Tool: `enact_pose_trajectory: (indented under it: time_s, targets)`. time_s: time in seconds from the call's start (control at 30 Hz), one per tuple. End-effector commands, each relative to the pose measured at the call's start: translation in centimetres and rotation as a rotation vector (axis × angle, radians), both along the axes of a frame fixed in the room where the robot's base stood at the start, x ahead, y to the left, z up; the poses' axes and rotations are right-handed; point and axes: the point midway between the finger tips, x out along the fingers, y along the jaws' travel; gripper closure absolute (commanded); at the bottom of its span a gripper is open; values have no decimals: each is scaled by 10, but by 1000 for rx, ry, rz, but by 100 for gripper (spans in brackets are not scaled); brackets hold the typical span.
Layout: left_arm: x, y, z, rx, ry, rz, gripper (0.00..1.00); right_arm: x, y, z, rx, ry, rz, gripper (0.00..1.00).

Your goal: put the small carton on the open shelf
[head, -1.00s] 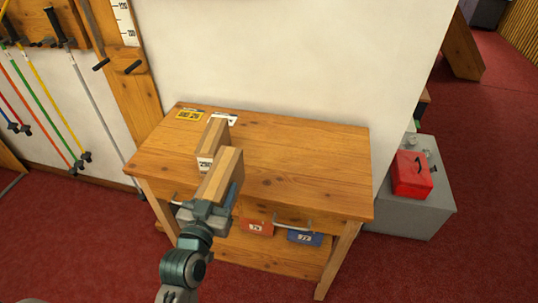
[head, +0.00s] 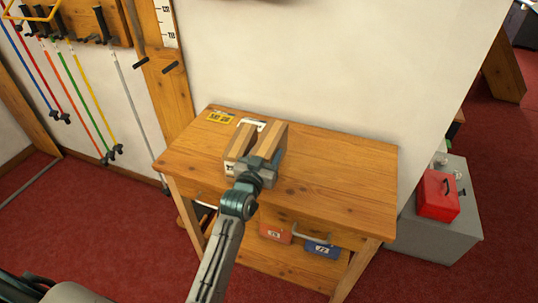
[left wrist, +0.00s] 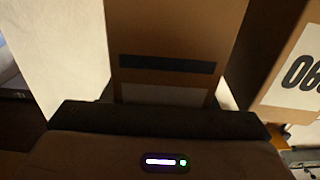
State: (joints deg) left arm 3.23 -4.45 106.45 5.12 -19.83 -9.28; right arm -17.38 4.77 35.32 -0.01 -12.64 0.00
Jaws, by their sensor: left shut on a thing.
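My left gripper (head: 266,165) is shut on a brown carton (head: 274,138) with a pale tape strip, over the back left part of the wooden table's top (head: 335,178). The held carton (left wrist: 175,35) fills the middle of the left wrist view, with a dark band across it. A second carton (head: 240,142) with a white label stands close to its left. It shows at the right edge of the left wrist view (left wrist: 288,62). I cannot tell whether the held carton touches the table. An open lower board (head: 265,257) shows under the tabletop. My right gripper is not in view.
A yellow label (head: 221,117) lies at the table's back left corner. A red bin (head: 275,233) and a blue bin (head: 322,249) sit under the tabletop. A red box (head: 438,194) stands on a grey cabinet (head: 445,238) at right. The tabletop's right side is clear.

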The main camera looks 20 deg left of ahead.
Motion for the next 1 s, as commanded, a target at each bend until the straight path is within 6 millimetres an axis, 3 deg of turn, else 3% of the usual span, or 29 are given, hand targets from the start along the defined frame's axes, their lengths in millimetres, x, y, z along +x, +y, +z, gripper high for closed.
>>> enact_pose_trajectory:
  time_s: [0.2, 0.43, 0.87, 0.9, 1.0]
  targets:
    - [19, -2, -3, 0, 0, 0, 76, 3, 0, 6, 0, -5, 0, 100]
    - [18, -1, -32, 0, 2, 1, 76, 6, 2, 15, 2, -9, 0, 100]
    - [18, -1, -41, 0, -1, 1, 76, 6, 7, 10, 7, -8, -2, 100]
    - [18, -1, -40, 0, 0, 1, 40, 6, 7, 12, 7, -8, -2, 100]
    - [18, -1, -40, 0, 0, 1, 26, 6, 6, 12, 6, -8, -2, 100]
